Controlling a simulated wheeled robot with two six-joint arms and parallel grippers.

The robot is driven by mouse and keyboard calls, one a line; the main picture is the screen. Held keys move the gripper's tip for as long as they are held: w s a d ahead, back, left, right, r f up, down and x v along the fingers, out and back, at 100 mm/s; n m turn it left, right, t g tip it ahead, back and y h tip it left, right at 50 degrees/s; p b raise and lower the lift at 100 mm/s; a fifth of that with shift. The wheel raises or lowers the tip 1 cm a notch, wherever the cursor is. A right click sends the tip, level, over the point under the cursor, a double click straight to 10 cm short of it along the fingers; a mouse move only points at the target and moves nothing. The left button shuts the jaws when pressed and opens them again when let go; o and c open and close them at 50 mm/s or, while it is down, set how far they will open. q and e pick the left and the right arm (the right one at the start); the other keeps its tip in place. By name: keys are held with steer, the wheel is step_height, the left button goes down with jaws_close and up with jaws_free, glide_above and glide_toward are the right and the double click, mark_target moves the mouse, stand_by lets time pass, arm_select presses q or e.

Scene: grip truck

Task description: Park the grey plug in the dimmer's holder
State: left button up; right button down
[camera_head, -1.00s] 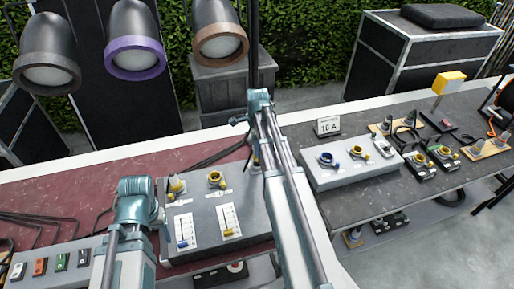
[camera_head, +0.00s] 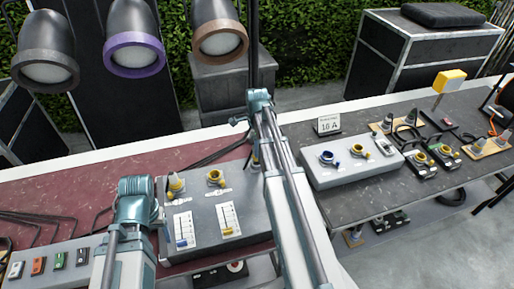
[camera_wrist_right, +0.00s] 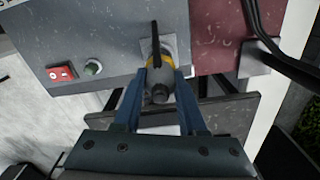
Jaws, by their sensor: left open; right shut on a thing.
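In the right wrist view my right gripper (camera_wrist_right: 160,92) is shut on the grey plug (camera_wrist_right: 159,82). The plug has a yellow band and a black cable rising from it. It sits against a small square plate (camera_wrist_right: 149,47) on the dimmer's grey side panel; I cannot tell how far it is seated. There my right gripper is hidden behind the arm and dimmer.
A dark ledge (camera_wrist_right: 225,115) lies below the plug, with a black cable at upper right.

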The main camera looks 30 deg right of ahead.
arm_select(q)
steer(key=shift+f+b, duration=1.95)
arm_select(e)
steer(key=shift+f, duration=1.95)
steer(key=shift+c, duration=0.3)
jaws_free()
arm_select(q)
steer(key=shift+r, duration=0.25)
arm_select(e)
steer(key=shift+r, duration=0.2)
steer(key=shift+r+p, duration=2.4)
steer(key=shift+p, duration=0.2)
arm_select(q)
step_height(320, 180, up, 5)
steer(key=shift+f, duration=0.2)
arm_select(e)
steer(key=shift+f, duration=0.1)
